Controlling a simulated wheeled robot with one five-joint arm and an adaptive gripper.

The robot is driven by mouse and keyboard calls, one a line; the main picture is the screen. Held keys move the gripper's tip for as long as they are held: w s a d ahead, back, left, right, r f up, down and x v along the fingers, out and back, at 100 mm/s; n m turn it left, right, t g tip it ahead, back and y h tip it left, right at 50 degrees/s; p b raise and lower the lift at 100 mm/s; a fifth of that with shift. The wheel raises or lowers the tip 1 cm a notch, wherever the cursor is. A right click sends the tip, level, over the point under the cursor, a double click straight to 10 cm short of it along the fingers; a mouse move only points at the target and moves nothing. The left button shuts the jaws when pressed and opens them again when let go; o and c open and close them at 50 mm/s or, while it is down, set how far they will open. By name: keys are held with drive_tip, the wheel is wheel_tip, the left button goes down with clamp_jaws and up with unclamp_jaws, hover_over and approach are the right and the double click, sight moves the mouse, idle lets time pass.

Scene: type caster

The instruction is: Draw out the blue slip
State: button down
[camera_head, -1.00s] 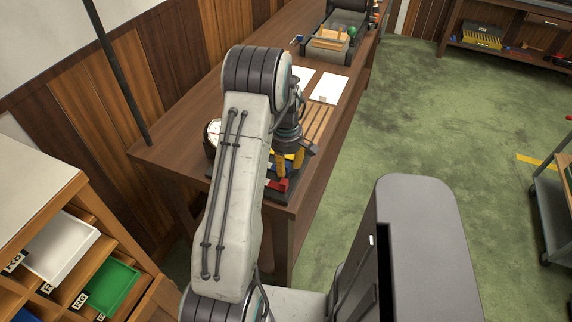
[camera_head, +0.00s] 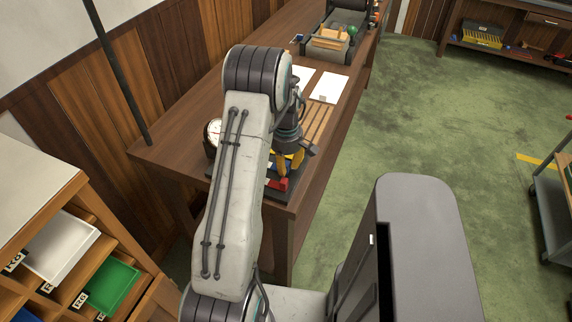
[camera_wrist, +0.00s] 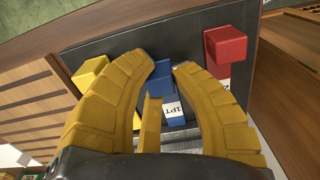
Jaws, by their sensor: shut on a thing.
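The blue slip (camera_wrist: 164,84) stands in the middle of the wrist view, on a dark holder (camera_wrist: 120,43). It has a blue head and a white label reading "1PT". My gripper (camera_wrist: 168,65) has its yellow fingers closed in on either side of the blue head and is shut on it. A red block (camera_wrist: 228,47) with a white label sits to the right, and a yellow block (camera_wrist: 91,73) to the left. In the head view my gripper (camera_head: 290,165) is low over the bench's near end; my arm and fingers hide most of the holder.
The wooden bench (camera_head: 180,137) carries a round dial (camera_head: 213,132), white sheets (camera_head: 328,88) and a grey box (camera_head: 329,46) farther back. A cabinet with a white tray (camera_head: 62,248) and a green tray (camera_head: 110,288) stands at the left. Open floor (camera_head: 440,135) lies to the right.

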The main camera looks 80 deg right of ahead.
drive_tip(key=shift+s+a+b, duration=0.15)
drive_tip(key=shift+s+b, duration=0.1)
drive_tip(key=shift+s, duration=0.35)
drive_tip(key=shift+s+a+b, duration=0.15)
drive_tip(key=shift+s+b, duration=0.1)
drive_tip(key=shift+s, duration=0.35)
drive_tip(key=c, duration=1.5)
unclamp_jaws()
drive_tip(key=shift+o, duration=0.8)
drive_tip(key=shift+s+a, duration=0.1)
drive_tip(key=shift+r, duration=0.6)
wheel_tip(320, 180, up, 11)
drive_tip(key=shift+f, duration=0.1)
